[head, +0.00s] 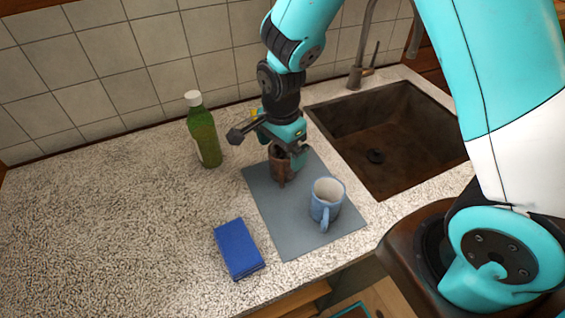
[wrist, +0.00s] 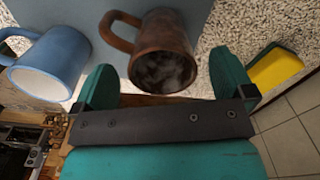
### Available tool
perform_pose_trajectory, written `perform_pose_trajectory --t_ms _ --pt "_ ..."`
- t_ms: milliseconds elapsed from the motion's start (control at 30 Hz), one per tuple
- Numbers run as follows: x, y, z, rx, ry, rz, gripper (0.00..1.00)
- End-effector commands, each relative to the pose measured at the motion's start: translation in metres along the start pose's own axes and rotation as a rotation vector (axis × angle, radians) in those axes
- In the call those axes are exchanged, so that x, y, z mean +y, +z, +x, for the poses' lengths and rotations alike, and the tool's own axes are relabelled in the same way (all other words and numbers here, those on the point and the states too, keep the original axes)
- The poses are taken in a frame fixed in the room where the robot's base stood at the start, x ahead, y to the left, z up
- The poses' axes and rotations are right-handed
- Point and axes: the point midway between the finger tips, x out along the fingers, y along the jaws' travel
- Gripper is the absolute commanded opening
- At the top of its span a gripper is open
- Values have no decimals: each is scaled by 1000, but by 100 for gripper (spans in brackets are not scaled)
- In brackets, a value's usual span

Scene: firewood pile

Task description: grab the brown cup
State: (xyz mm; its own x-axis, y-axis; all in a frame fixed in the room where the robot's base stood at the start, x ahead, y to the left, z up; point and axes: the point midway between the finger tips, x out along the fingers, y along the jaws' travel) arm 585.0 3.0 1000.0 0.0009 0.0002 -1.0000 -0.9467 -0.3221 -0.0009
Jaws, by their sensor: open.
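The brown cup (head: 280,168) stands on the far part of a grey mat (head: 290,218) on the counter. In the wrist view the brown cup (wrist: 163,52) shows its dark open mouth, with its handle to the left. My gripper (head: 289,157) is directly above and around the cup's top in the head view, partly hiding it. In the wrist view my gripper (wrist: 165,85) is open, with one green finger on each side of the cup. I cannot tell whether either finger touches it.
A blue mug (head: 326,200) stands on the mat, close to the brown cup. A green bottle (head: 203,132) stands left of my gripper. A blue box (head: 239,248) lies at the front. A sink (head: 385,135) is at the right. A green and yellow sponge (wrist: 275,66) lies behind. The left counter is clear.

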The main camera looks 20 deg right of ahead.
Motion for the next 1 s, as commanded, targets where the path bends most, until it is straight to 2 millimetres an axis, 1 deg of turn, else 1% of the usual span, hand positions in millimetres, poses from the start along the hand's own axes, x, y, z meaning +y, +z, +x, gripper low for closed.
perform_pose_trajectory --t_ms 233,333,533,567,600,767,800,833,1000 --pt "-1 -1 33 0 4 1 100" --pt "-1 -1 38 0 2 1 100" --pt "-1 -1 39 0 1 1 100" --pt "-1 -1 39 0 1 1 95" --pt "-1 -1 39 0 1 1 86" --pt "-1 -1 39 0 1 1 49" --pt "-1 -1 39 0 1 1 40" --pt "-1 -1 39 0 0 1 37" --pt "-1 -1 39 0 0 1 37"
